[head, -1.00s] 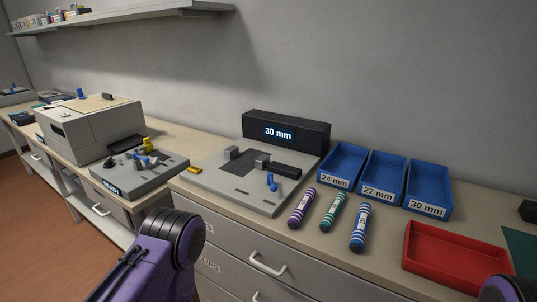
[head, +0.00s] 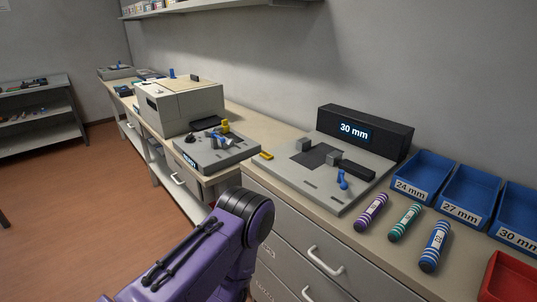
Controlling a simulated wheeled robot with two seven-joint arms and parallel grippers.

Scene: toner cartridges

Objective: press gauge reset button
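The gauge (head: 331,204) is a grey plate on the counter with two light grey blocks, a dark square and a blue lever (head: 342,180). A black display box (head: 365,130) at its back reads "30 mm". A small yellow piece (head: 267,155) lies by the plate's left corner; I cannot tell whether it is a button. My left arm, purple and black, comes in at the bottom, but its gripper is outside the picture. My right gripper is not in view either.
Purple-striped (head: 370,212), teal-striped (head: 405,222) and blue-striped (head: 434,246) cartridges lie right of the gauge. Blue bins labelled 24 mm (head: 410,188), 27 mm (head: 458,211) and 30 mm (head: 514,238) stand behind them. A red tray (head: 507,281) is at lower right. A grey machine (head: 180,105) stands left.

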